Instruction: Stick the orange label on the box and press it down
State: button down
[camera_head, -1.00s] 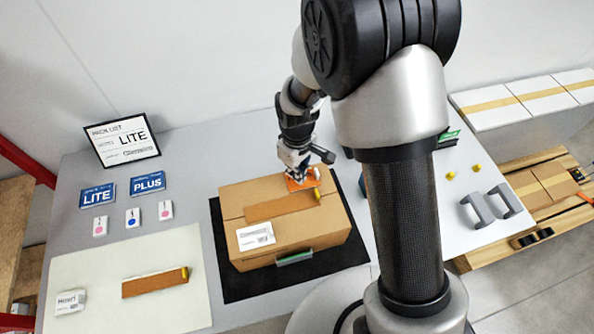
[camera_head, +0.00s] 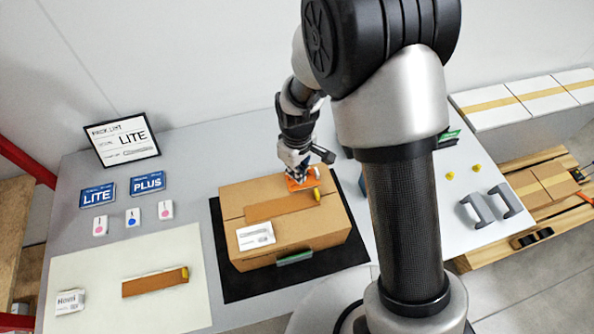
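The cardboard box (camera_head: 315,226) stands closed on a black mat (camera_head: 235,285). A brown strip (camera_head: 275,207) with a yellow end lies across its top, and a white label (camera_head: 255,236) is at its front left. The orange label (camera_head: 298,184) is at the back right of the box top, directly under my gripper (camera_head: 299,176). My gripper points down onto it. The fingers are small and partly hidden by the orange label, so whether they are open or shut does not show. I cannot tell whether the label lies flat against the cardboard.
A pick list sign (camera_head: 122,140) reading LITE stands at the back left. LITE (camera_head: 97,196) and PLUS (camera_head: 148,183) cards and several small white cards lie before it. A pale mat (camera_head: 185,255) holds another brown strip (camera_head: 155,283). Grey handles (camera_head: 485,206) are at the right.

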jog(key=shift+f+b, duration=0.75)
jog(key=shift+f, duration=0.25)
dwell(0.8)
jog(key=shift+r, duration=0.15)
jog(key=shift+r+p, duration=2.15)
jog(key=shift+r, duration=0.8)
